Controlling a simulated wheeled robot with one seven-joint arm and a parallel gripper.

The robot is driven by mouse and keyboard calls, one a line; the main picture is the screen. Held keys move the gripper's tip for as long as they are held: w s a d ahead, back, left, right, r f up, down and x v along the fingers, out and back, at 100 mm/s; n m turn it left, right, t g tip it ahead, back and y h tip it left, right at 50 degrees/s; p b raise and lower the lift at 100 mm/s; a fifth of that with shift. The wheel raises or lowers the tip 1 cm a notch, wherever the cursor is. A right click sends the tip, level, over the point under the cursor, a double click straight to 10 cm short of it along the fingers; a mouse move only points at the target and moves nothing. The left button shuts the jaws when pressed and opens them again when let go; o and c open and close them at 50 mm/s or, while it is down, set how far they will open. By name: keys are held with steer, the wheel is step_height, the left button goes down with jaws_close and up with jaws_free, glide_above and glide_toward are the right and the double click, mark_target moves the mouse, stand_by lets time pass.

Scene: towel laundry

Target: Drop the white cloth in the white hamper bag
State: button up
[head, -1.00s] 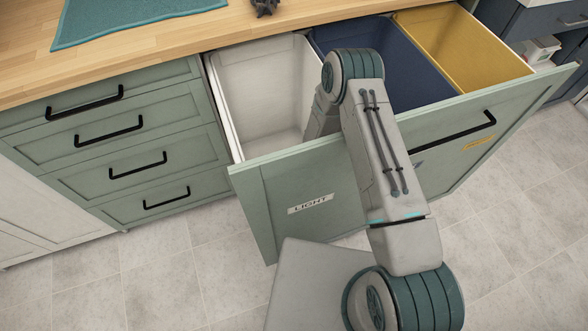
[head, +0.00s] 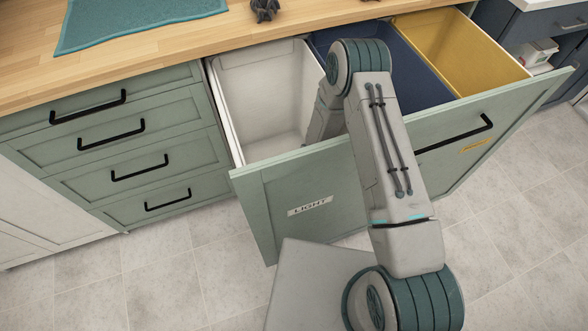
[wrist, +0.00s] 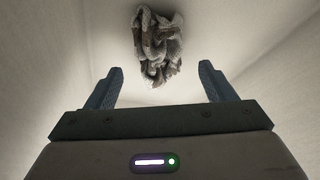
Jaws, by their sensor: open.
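The white hamper bag (head: 262,92) is the left bin in the pulled-out drawer, behind the front labelled LIGHT. My arm reaches down into its right side, and my gripper is hidden in the head view. In the wrist view my gripper (wrist: 160,68) is open, with pale walls around it. The white cloth (wrist: 157,42), crumpled and greyish in the shade, shows beyond the fingertips, centred between them and apart from both fingers. It looks to be inside the bag; I cannot tell whether it rests on the bottom. The cloth is hidden in the head view.
A navy bin (head: 405,72) and a yellow bin (head: 460,45) stand to the right in the same drawer. The green drawer front (head: 310,205) rises close to my arm. A teal towel (head: 135,20) and a small dark object (head: 265,10) lie on the wooden counter.

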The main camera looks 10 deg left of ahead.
steer(key=shift+v, duration=2.2)
